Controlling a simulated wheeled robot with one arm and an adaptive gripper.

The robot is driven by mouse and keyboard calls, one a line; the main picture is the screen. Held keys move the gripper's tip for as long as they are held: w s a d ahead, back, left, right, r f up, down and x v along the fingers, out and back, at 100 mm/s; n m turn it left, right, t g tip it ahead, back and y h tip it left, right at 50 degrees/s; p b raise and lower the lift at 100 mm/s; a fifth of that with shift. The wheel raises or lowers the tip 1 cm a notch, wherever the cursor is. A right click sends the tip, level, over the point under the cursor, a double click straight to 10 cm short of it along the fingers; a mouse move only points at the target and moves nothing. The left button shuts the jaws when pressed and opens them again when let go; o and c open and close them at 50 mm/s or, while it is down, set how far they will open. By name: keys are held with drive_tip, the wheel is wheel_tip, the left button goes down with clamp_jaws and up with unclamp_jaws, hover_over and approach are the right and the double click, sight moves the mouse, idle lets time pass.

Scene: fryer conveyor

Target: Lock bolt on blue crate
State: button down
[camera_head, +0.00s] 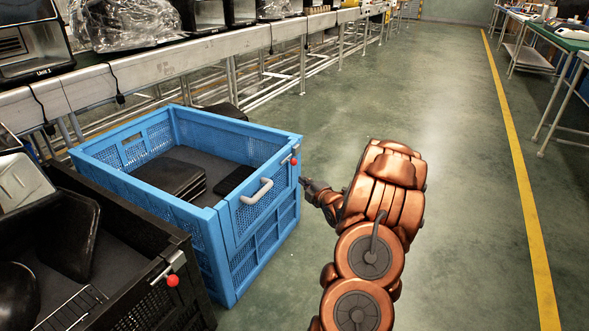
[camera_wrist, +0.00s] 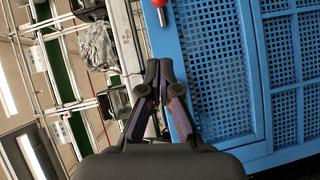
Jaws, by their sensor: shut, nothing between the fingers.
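The blue crate (camera_head: 222,221) stands on the floor left of my arm, with dark flat parts inside. Its bolt, with a red knob (camera_head: 294,161), sits near the top right corner of the end panel, above and right of a pale handle. In the wrist view the blue crate wall (camera_wrist: 215,75) fills the right side, and the red knob (camera_wrist: 158,3) is cut off at the top edge. My gripper (camera_head: 305,181) is shut and empty beside the crate's right corner, a little below the knob. Its closed fingertips also show in the wrist view (camera_wrist: 159,65), apart from the knob.
A black crate (camera_head: 190,277) with its own red-knobbed bolt stands at the front left. A conveyor (camera_head: 180,60) with several wrapped and unwrapped units runs behind. The floor to the right is clear up to a yellow line; work tables stand beyond it.

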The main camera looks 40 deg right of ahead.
drive_tip(key=d+b+x, duration=0.1)
drive_tip(key=b+x, duration=0.1)
drive_tip(key=x, duration=0.4)
drive_tip(key=d+b+x, duration=0.1)
drive_tip(key=b+x, duration=0.1)
drive_tip(key=x, duration=0.4)
drive_tip(key=shift+d+f, duration=0.3)
drive_tip(key=shift+d, duration=0.15)
drive_tip(key=shift+d+r, duration=0.1)
